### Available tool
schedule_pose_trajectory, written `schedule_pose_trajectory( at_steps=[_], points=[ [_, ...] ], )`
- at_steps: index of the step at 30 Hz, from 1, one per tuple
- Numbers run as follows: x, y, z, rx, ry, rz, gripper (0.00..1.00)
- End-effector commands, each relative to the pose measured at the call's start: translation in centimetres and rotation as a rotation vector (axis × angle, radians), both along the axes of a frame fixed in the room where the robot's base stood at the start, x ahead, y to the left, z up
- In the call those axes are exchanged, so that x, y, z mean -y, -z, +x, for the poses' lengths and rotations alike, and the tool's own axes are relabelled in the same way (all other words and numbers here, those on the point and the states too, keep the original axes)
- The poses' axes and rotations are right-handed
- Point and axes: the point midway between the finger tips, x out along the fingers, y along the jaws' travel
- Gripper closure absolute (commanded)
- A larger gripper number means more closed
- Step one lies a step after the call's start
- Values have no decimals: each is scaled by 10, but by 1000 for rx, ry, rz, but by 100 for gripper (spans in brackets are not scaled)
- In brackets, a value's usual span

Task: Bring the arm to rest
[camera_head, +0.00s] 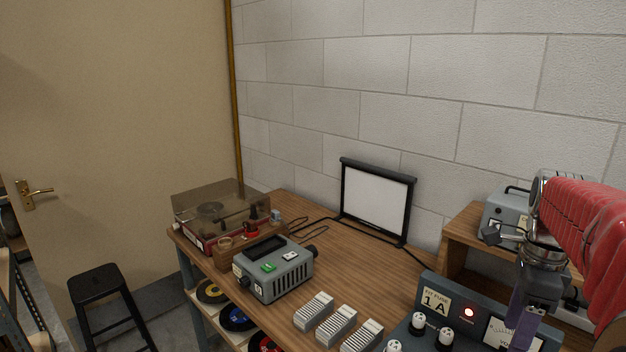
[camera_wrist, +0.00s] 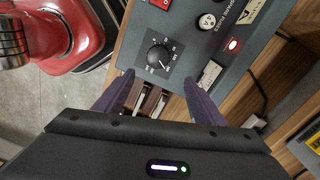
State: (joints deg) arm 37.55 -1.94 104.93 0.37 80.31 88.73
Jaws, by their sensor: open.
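My gripper (camera_head: 528,322) hangs from my red-sleeved arm at the right of the head view, fingers pointing down near the blue-grey control panel (camera_head: 428,280). In the wrist view my gripper (camera_wrist: 160,84) has its two dark fingers spread apart, with nothing seen held between them. The panel (camera_wrist: 195,62) shows there just beyond the fingertips, with a black dial (camera_wrist: 159,56) and a lit red lamp (camera_wrist: 233,45). I cannot tell whether the fingers touch anything. In the head view the panel's right end is partly hidden behind my gripper.
A grey projector-like device (camera_head: 275,275), a record player (camera_head: 212,222) and several slide stacks (camera_head: 337,325) stand on the wooden bench (camera_head: 335,262). A small white screen (camera_head: 376,200) stands at the back. A grey box (camera_head: 503,212) sits on a raised shelf beside my arm.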

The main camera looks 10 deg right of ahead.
Motion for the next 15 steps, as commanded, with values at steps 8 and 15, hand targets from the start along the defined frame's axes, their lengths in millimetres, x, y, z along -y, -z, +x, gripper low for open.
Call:
schedule_pose_trajectory(
  at_steps=[8, 15],
  points=[
    [2, 21, 3, 43, -365, -18, 37],
    [-19, 32, 1, 88, -740, -65, 37]
  ],
)
